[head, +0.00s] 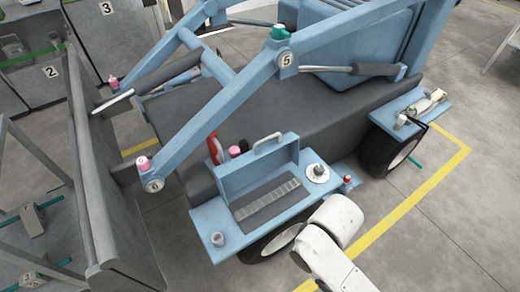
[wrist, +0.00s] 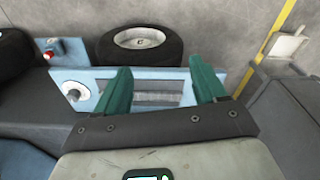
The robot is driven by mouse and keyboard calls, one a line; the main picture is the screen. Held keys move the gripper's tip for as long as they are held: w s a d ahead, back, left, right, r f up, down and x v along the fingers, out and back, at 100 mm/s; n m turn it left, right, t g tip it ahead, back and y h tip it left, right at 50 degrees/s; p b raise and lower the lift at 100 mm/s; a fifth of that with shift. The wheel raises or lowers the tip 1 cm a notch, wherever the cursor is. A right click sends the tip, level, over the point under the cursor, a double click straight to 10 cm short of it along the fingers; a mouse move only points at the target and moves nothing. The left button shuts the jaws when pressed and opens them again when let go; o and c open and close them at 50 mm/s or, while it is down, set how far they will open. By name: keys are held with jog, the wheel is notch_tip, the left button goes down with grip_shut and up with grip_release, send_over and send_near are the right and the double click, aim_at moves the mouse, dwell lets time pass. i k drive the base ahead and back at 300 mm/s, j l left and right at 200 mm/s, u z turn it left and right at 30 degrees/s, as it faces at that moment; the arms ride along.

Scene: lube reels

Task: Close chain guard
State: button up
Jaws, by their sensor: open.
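The chain guard (head: 245,174) is a blue lid with a pale grey handle (head: 268,141). It stands raised, tilted up at the back edge of a blue side platform (head: 205,222) on the blue loader. In front of it the dark tray with the metal chain (head: 268,199) lies uncovered. In the wrist view my gripper (wrist: 160,72) has two green fingers set wide apart, with nothing held between them. The chain (wrist: 155,99) shows beyond and between the fingers. The guard cannot be made out in the wrist view. My gripper is outside the head view.
A round white fitting (head: 317,173) and a small red-topped part (head: 347,182) stand at the platform's right end. A grey knob (head: 217,239) is near its left end. A tyre (head: 275,243) lies below the platform. The blue loader arm (head: 225,118) passes behind and above the guard.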

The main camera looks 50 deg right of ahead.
aim_at(232, 177)
jog(key=i+l, duration=0.1)
jog(key=l, duration=0.35)
jog(key=l+z, duration=0.1)
jog(key=l, duration=0.3)
jog(key=i+l, duration=0.15)
jog(key=l, duration=0.25)
jog(key=i+l+z, duration=0.1)
jog(key=l, duration=0.35)
jog(key=i+l, duration=0.1)
jog(key=l, duration=0.3)
jog(key=i+l+z, duration=0.1)
jog(key=l, duration=0.3)
jog(key=i+l, duration=0.1)
jog(key=i, duration=0.05)
